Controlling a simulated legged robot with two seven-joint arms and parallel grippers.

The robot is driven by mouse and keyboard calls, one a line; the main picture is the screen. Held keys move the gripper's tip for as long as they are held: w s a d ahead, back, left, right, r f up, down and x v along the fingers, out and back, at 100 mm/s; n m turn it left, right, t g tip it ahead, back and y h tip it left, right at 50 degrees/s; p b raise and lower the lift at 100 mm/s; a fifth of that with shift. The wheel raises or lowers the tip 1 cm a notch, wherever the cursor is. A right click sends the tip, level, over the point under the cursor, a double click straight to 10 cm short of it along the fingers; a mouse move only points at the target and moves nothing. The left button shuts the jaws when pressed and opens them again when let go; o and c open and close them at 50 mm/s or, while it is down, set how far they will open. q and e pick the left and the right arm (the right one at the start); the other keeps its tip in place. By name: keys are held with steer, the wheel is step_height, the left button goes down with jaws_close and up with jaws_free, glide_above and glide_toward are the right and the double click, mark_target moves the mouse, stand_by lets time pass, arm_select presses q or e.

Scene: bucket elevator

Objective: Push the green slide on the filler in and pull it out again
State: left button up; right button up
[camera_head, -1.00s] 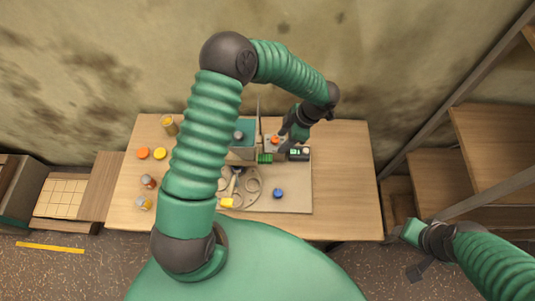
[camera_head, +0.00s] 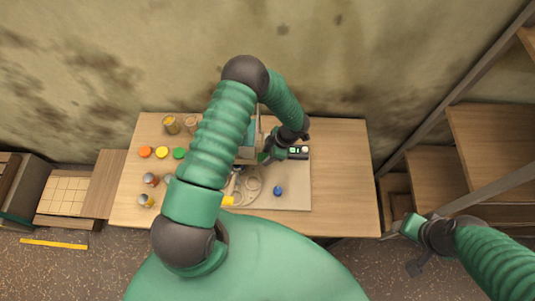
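The filler (camera_head: 246,153) is a grey-and-teal box-like unit on the mat at the back middle of the table, largely covered by my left arm. A small patch of the green slide (camera_head: 263,157) shows at its front right. My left gripper (camera_head: 270,153) is low beside the slide, its fingers at or very close to it. I cannot tell whether they touch it, and the finger gap is too small to read. My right gripper (camera_head: 413,252) hangs off the table's right side, away from the filler; its finger gap is unclear.
A small device with a lit green display (camera_head: 297,152) sits just right of my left gripper. A blue knob (camera_head: 278,190) stands on the mat. Orange (camera_head: 145,152), yellow (camera_head: 162,152) and green discs (camera_head: 179,153) lie left. The table's right side (camera_head: 345,180) is clear.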

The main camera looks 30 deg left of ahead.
arm_select(q)
jaws_close()
steer(key=shift+w+r, duration=0.1)
steer(key=shift+w, duration=0.05)
stand_by(1.0)
